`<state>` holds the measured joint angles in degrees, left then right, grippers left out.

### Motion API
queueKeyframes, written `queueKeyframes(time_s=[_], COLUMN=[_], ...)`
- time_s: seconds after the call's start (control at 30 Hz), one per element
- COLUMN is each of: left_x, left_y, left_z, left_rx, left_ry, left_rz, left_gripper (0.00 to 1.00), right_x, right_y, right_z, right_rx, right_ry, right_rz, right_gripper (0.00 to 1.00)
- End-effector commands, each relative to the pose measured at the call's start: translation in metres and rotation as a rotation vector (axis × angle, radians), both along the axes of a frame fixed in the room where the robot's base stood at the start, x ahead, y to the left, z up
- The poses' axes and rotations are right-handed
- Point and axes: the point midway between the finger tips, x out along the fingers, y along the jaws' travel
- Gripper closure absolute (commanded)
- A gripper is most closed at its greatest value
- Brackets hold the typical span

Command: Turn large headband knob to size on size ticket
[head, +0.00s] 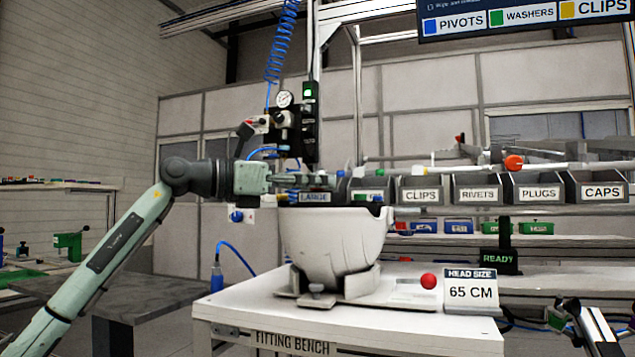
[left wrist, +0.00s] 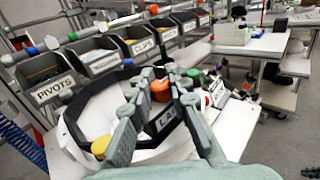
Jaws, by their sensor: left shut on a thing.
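A white helmet shell (head: 335,243) sits upside down in a cradle (head: 340,285) on the fitting bench, with a dark headband (head: 376,208) at its rim. The size ticket (head: 470,291) reads "HEAD SIZE 65 CM". My left gripper (head: 305,181) reaches in from the left over the rim by a "LARGE" label (head: 314,197). In the left wrist view its fingers are shut on the orange knob (left wrist: 160,90), beside the label; the knob's scale is not readable. A gripper, apparently my right (head: 572,312), is at the lower right; its fingertips are unclear.
A red ball-shaped knob (head: 428,281) stands beside the ticket. Bins marked clips, rivets, plugs and caps (head: 600,190) line the back. A green "READY" display (head: 498,259) stands behind the bench (head: 370,325). A yellow knob (left wrist: 101,147) is near the fingers.

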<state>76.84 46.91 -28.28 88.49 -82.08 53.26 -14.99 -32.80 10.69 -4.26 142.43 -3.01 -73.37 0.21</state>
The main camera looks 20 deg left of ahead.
Motion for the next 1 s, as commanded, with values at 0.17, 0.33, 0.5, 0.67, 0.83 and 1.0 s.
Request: queueKeyframes(time_s=[0.17, 0.33, 0.5, 0.67, 0.83, 1.0], left_x=[0.0, 0.0, -0.001, -0.012, -0.035, -0.059], left_y=[0.0, 0.0, 0.001, 0.014, 0.041, 0.067], left_z=[0.0, 0.0, 0.0, 0.0, -0.001, -0.001], left_rx=[0.001, 0.001, 0.001, 0.001, 0.002, 0.002], left_ry=[0.001, 0.001, 0.001, -0.001, 0.003, 0.003], left_rz=[-0.001, 0.0, 0.0, 0.004, 0.005, 0.004], left_gripper=[0.64, 0.6, 0.6, 0.6, 0.6, 0.6], right_x=[0.0, 0.0, 0.0, 0.0, 0.0, 0.0], right_y=[0.0, 0.0, 0.001, 0.001, 0.001, 0.001], right_z=[0.0, 0.0, 0.001, 0.001, 0.0, 0.0], right_rx=[0.0, 0.0, 0.001, 0.001, 0.001, 0.001], right_ry=[-0.001, -0.001, -0.002, -0.002, -0.002, -0.002], right_rz=[0.0, 0.0, 0.001, 0.001, 0.001, 0.001], right_gripper=[1.0, 1.0, 1.0, 1.0, 1.0, 1.0])
